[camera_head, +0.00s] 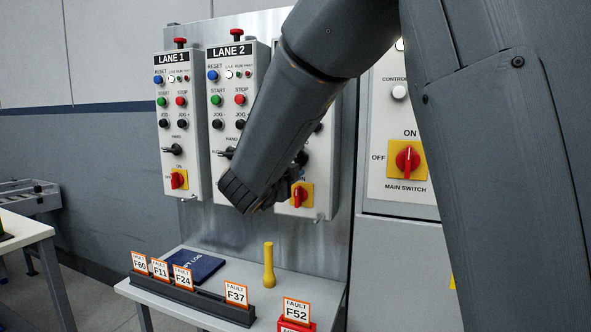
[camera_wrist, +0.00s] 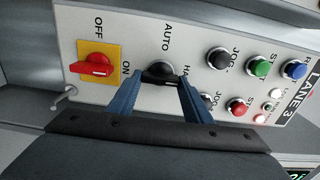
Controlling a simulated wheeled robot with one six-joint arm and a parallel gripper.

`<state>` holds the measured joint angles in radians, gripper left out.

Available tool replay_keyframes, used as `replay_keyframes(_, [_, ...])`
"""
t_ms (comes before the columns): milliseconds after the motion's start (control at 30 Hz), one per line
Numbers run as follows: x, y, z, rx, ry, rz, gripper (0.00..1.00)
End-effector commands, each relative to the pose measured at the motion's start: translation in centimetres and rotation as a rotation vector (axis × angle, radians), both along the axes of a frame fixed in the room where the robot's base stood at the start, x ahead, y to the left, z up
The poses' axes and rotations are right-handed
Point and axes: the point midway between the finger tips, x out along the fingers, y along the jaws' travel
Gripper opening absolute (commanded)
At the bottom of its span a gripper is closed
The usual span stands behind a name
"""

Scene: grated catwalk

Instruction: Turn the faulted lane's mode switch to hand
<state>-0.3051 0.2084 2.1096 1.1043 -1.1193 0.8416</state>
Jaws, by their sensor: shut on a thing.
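The Lane 3 box (camera_wrist: 205,30) fills the wrist view, turned on its side. Its black mode switch (camera_wrist: 160,71) sits between the AUTO and HAND labels; HAND is partly hidden by a finger. My gripper (camera_wrist: 160,80) has its two blue fingers on either side of this knob, shut on it. I cannot tell exactly which way the knob points. In the head view my arm covers most of the Lane 3 box (camera_head: 323,170), including its mode switch. The Lane 1 box (camera_head: 181,135) and Lane 2 box (camera_head: 216,115) hang to its left.
A red rotary switch on a yellow plate (camera_wrist: 93,65) is beside the mode switch. Below the boxes, a shelf holds a yellow handle-like object (camera_head: 269,265), a dark log book (camera_head: 205,266) and a rack of fault cards (camera_head: 205,300). The main switch (camera_head: 407,159) is at right.

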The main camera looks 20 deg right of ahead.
Motion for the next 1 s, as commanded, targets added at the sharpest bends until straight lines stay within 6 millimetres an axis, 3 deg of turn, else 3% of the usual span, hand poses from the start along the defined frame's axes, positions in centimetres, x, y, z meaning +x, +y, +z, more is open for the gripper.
replay_keyframes(567, [0.04,0.10,0.08,0.025,-0.020,0.002,0.23])
replay_keyframes(600, [0.04,0.10,0.08,0.025,-0.020,0.002,0.50])
replay_keyframes(700, [0.03,0.07,0.06,0.025,-0.018,0.001,0.64])
replay_keyframes(1000, [-0.10,0.08,0.00,0.024,-0.018,0.000,0.64])
